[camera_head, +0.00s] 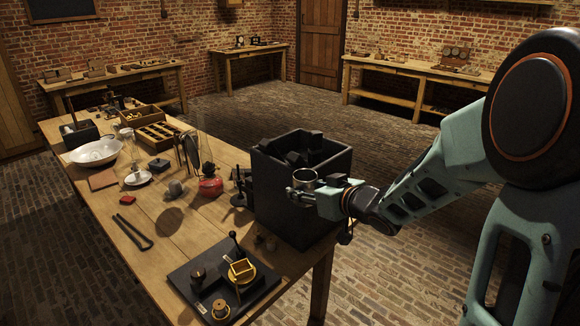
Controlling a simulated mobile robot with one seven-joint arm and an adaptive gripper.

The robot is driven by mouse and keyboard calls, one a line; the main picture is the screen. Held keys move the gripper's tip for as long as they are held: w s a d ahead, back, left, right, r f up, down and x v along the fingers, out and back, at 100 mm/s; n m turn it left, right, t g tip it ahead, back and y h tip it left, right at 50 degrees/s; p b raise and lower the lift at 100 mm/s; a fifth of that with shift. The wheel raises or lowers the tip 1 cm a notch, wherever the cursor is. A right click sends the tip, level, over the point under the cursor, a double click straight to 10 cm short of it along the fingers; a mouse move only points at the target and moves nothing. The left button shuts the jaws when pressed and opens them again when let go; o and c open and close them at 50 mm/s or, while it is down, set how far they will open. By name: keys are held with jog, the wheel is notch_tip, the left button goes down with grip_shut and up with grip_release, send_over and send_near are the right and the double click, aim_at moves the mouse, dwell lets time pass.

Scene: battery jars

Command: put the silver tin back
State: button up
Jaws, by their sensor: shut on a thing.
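My gripper (308,192) is shut on the silver tin (304,178), a small round metal tin with a dark opening at its top. The tin looks upright. It is held in front of the near wall of a large black box (290,214), around the height of the box's upper part. I cannot tell whether the tin touches the box. The gripper's fingers hide part of the tin's side.
The black box holds dark blocks and stands at the right end of the wooden table (180,240). A black board (212,290) with brass parts lies at the near edge. A red-bodied lamp (210,185), white bowl (95,152) and black tongs (132,232) are left.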

jog(key=s+d+f+n+g+y, duration=0.3)
jog(key=s+d+f+n, duration=0.1)
jog(key=s+d+f, duration=0.7)
jog(key=shift+f+g+y, duration=0.3)
jog(key=shift+f+y, duration=0.1)
jog(key=shift+f, duration=0.55)
jog(key=shift+w+a, duration=0.1)
